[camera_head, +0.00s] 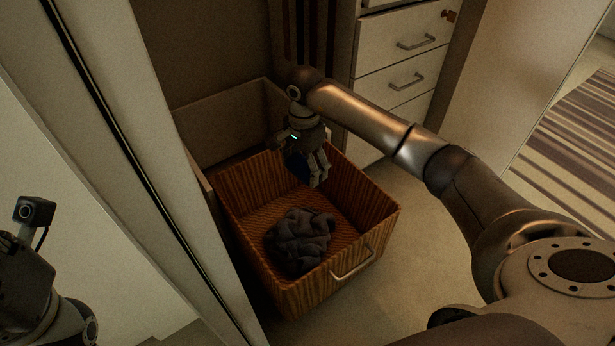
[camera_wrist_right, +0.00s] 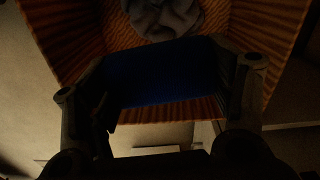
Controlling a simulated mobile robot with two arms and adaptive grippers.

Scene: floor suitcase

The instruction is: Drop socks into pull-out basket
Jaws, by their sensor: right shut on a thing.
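The pull-out basket (camera_head: 375,196) is a brown ribbed drawer, pulled out from the closet, with a metal handle on its front. A crumpled dark grey cloth (camera_head: 299,238), perhaps socks, lies on its floor; it also shows in the right wrist view (camera_wrist_right: 163,14). My right gripper (camera_head: 318,178) is over the back part of the basket, pointing down. It is shut on a dark blue sock (camera_wrist_right: 170,75), which spans between the fingers in the right wrist view. Part of my left arm's end shows at the left edge; its fingers cannot be made out.
White drawers (camera_head: 403,45) with metal handles stand behind and right of the basket, shut. A pale closet panel (camera_head: 110,110) rises close on the left. Carpet to the right of the basket is clear. A striped rug (camera_head: 580,140) lies at the far right.

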